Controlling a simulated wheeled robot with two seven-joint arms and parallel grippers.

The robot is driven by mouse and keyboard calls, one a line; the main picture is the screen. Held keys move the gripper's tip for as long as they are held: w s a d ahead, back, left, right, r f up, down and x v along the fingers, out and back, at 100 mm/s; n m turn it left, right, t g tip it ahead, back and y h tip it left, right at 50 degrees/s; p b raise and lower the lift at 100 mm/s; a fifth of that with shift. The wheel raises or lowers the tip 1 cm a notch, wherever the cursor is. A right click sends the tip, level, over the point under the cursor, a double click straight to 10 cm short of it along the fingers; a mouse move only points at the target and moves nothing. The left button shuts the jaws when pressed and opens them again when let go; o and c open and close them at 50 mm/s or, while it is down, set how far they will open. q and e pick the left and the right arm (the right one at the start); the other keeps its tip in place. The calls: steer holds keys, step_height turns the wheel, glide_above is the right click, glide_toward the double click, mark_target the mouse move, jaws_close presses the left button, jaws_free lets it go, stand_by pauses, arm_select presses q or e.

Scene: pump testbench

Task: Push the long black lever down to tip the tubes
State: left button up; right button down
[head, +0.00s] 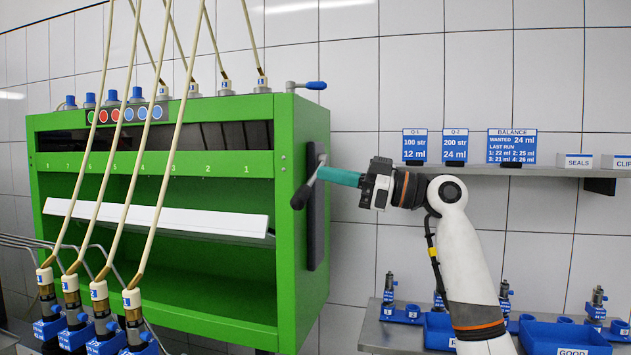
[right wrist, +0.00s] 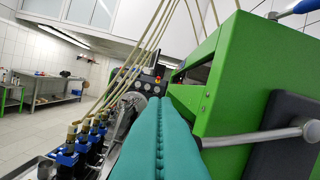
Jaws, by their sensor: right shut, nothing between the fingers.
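The lever has a black grip (head: 300,196) on a short metal rod, at the right side of the green bench (head: 301,130). The rod runs from a pivot on a black plate (head: 317,230), and the grip points down and toward the front. My right gripper (head: 320,173) is shut and empty, its teal fingertips at the rod just above the grip; I cannot tell if they touch. The tubes are not clearly visible. My left gripper is not in view.
A long white panel (head: 155,218) spans the bench's front opening. Pale hoses (head: 130,190) run down to blue-based pumps (head: 105,345). A blue-handled valve (head: 307,86) sits on top. To the right are a shelf with signs (head: 511,146) and a bench with blue bins (head: 565,338).

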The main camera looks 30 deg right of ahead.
steer(key=b+v, duration=0.1)
steer(key=v, duration=0.3)
steer(key=shift+s+d+f, duration=0.1)
steer(key=shift+s+d, duration=0.05)
steer(key=shift+d, duration=0.1)
stand_by(0.4)
